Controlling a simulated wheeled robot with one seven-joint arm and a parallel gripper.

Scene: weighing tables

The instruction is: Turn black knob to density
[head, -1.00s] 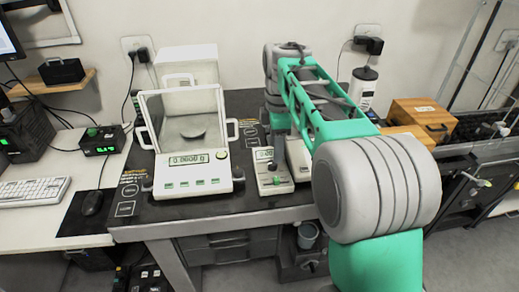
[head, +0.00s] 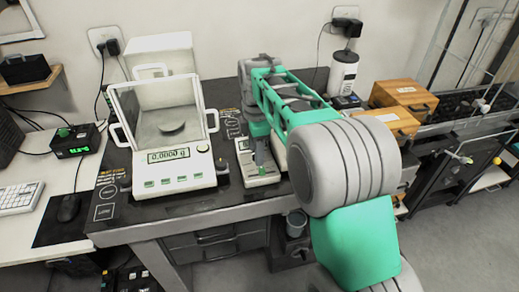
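A small pale instrument (head: 262,178) with a green button and a display stands on the dark weighing table (head: 205,210), right of the large balance. My gripper (head: 260,160) points down over this instrument, seen from behind my green and grey arm. Its fingertips are small and dark at the instrument's top face, and I cannot tell whether they touch it or how far apart they are. The black knob is hidden by or merges with the gripper, so its setting cannot be read.
The large white balance (head: 172,185) with a glass draft shield stands just left, its display reading about 0.0000 g. A white bottle (head: 342,72) and wooden boxes (head: 403,95) stand behind and right of my arm. A keyboard and mouse (head: 68,208) lie at left.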

